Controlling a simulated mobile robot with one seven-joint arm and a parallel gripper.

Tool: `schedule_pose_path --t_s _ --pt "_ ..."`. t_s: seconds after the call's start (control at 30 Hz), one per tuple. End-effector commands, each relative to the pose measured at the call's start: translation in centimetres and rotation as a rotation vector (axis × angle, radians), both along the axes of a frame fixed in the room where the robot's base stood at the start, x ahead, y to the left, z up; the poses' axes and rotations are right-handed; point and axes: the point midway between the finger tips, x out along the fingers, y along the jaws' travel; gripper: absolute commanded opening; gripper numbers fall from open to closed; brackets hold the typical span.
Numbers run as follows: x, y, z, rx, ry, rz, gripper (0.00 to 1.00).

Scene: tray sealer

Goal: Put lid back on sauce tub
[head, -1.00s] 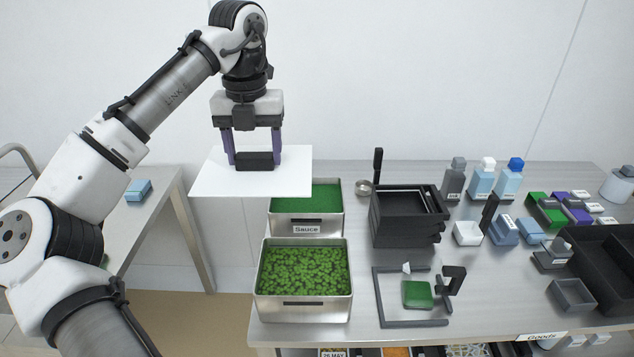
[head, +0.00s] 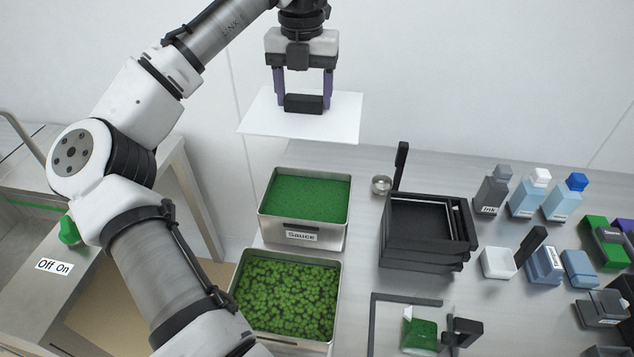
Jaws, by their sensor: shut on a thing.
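My gripper (head: 304,90) is shut on the black handle (head: 304,104) of a flat white lid (head: 262,118). It holds the lid roughly level in the air, above and behind the sauce tub. The sauce tub (head: 290,233) is a steel container labelled "Sauce", filled with green contents and uncovered. The lid is apart from the tub and hides part of the wall and the table's back edge.
A second steel tub (head: 240,309) with lumpy green contents stands in front of the sauce tub. To the right are a small metal cup (head: 381,185), a stack of black trays (head: 420,262) and several bottles. A green-filled tray (head: 420,335) sits near a dark bracket.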

Motion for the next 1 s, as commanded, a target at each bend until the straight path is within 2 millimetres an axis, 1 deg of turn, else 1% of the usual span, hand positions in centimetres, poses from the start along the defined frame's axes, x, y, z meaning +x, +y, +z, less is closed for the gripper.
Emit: schedule_pose_path --t_s 0.07,0.17,0.27,0.3,0.37,0.5,0.63,0.7,0.87,1.0 --pt "0.0 0.0 -0.4 -0.001 0.001 0.000 0.38" --pt "0.0 0.0 -2.1 -0.002 0.004 -0.002 0.38" --pt "0.0 0.1 -4.5 -0.001 0.003 0.001 0.38" --pt "-0.1 0.0 -5.6 -0.002 0.005 -0.001 0.38" --pt "-0.1 0.1 -7.0 0.001 0.002 0.001 0.38" --pt "-0.1 0.1 -10.8 0.002 0.003 0.002 0.38" --pt "-0.1 0.1 -13.8 0.001 0.002 0.001 0.38" --pt "-0.1 0.1 -14.9 0.001 0.001 0.001 0.38" --pt "0.0 0.0 -16.3 0.000 0.001 0.001 0.38" --pt "0.0 0.1 -18.1 0.001 0.002 0.001 0.38"
